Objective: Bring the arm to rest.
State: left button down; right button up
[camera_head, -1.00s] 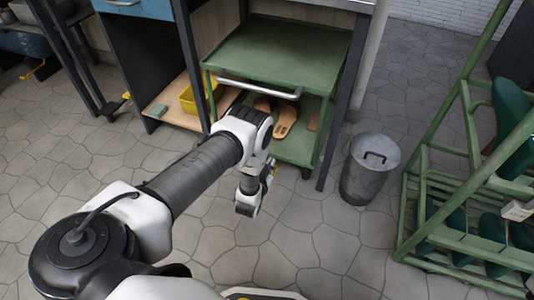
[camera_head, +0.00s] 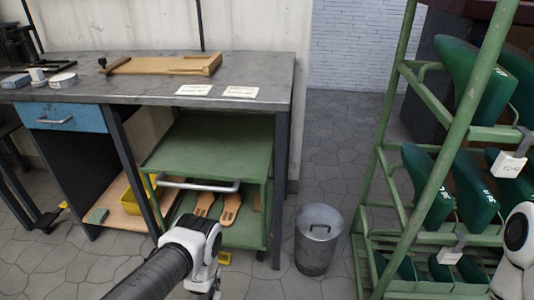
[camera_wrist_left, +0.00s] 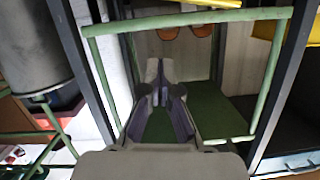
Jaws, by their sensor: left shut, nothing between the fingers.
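My left arm comes in at the bottom of the head view, with its dark forearm and white wrist joint in front of the green cart (camera_head: 215,145). My left gripper (camera_head: 207,285) shows only in part below that joint, at the picture's bottom edge. In the left wrist view the gripper (camera_wrist_left: 161,92) points toward the cart's green frame (camera_wrist_left: 190,19). Its two dark fingers are shut with nothing between them. My right gripper is out of view; only a white part of my right arm shows at the right edge.
A workbench (camera_head: 150,88) stands over the cart, with a wooden board (camera_head: 165,64) on top. Wooden soles (camera_head: 230,208) lie on the cart's lower shelf. A metal bin (camera_head: 318,240) stands right of it. A green rack (camera_head: 440,150) holds green lasts farther right. Grey floor shows between.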

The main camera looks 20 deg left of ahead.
pick_arm(q)
jog(key=shift+w, duration=0.1)
jog(key=w+d+r+g+h, duration=0.1)
jog(key=w+d+r, duration=0.3)
jog(key=r, duration=0.6)
jog(key=s+d+m+g+h+p, duration=0.1)
jog(key=s+d+g+h, duration=0.15)
jog(key=s+g, duration=0.8)
jog(key=s+d+g+h+p, duration=0.1)
jog(key=s+d+g, duration=0.2)
jog(key=s, duration=1.5)
notch_tip(320, 180, up, 36)
jog(key=p, duration=3.6)
